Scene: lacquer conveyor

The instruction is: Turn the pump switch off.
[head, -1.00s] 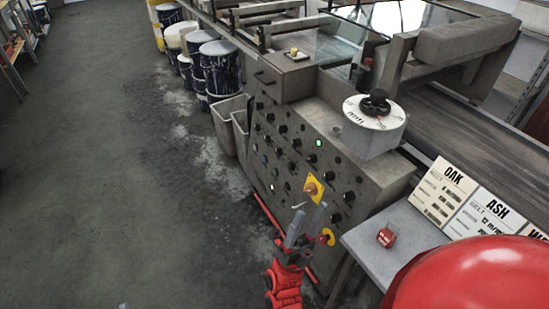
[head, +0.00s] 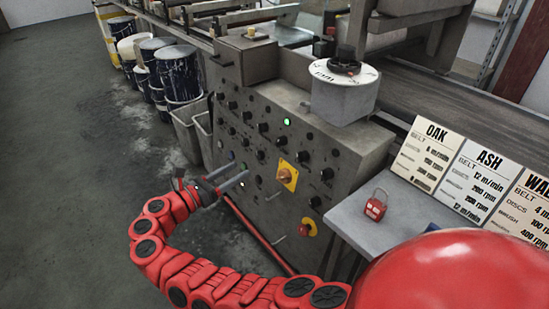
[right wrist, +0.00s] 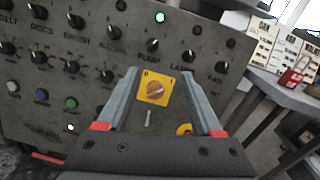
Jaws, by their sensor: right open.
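A grey control panel (head: 250,150) carries rows of black knobs. The word PUMP (right wrist: 152,58) is printed between a black knob (right wrist: 152,45) above and an orange rotary switch (head: 286,175) on a yellow plate below; I cannot tell which it names. The orange switch also shows in the right wrist view (right wrist: 155,90), its handle slanted, with a 0 at the plate's upper left. My right gripper (head: 241,181) is open and empty in front of the panel. In the right wrist view its fingers (right wrist: 158,80) frame the yellow plate, apart from it. My left gripper is out of view.
A lit green lamp (head: 287,121) is above the knobs. A red-and-yellow stop button (head: 307,227) is low on the panel. A grey side table (head: 350,215) with a red padlock (head: 375,206) stands at right. Bins and paint drums (head: 178,75) stand at left.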

